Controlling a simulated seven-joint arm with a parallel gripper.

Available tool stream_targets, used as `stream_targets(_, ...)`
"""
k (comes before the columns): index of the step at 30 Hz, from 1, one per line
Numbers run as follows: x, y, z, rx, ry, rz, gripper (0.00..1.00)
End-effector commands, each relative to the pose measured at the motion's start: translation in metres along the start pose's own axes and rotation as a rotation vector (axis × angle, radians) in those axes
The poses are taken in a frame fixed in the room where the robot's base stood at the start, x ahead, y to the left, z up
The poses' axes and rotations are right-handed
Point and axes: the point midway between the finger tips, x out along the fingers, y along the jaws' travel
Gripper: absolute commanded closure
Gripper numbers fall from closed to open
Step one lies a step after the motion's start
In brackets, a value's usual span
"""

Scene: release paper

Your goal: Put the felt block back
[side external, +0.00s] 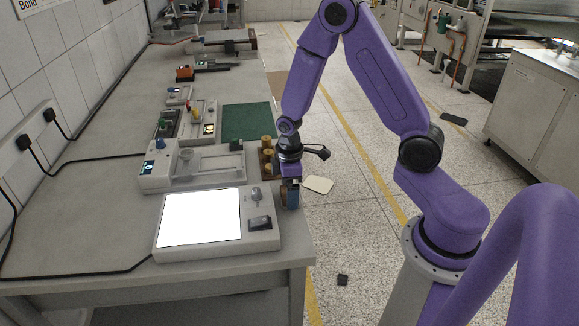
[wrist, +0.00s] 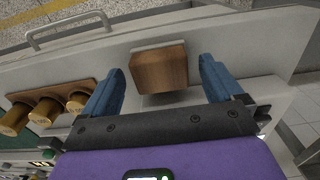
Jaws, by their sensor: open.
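The felt block shows in the wrist view as a brown wooden block (wrist: 160,68) with a pale layer along its far edge. It lies on the grey bench top, between and a little beyond the two blue fingers of my gripper (wrist: 161,85). The fingers are apart, with a gap on each side of the block, and hold nothing. In the side external view my gripper (side external: 292,195) is low over the bench's right edge, beside the lit panel device. I cannot make out the block there.
A wooden rack with brass cylinders (wrist: 45,108) stands left of the block in the wrist view. In the side external view a lit white panel device (side external: 264,243), another bench instrument (side external: 160,172) and a green mat (side external: 246,122) are close by. The bench edge drops to the floor.

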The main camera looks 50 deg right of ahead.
Motion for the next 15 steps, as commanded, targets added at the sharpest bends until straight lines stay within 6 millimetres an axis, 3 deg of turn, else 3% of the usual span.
stream_targets(15, -0.08, 0.0, 0.0, 0.0, 0.004, 0.003, 0.07)
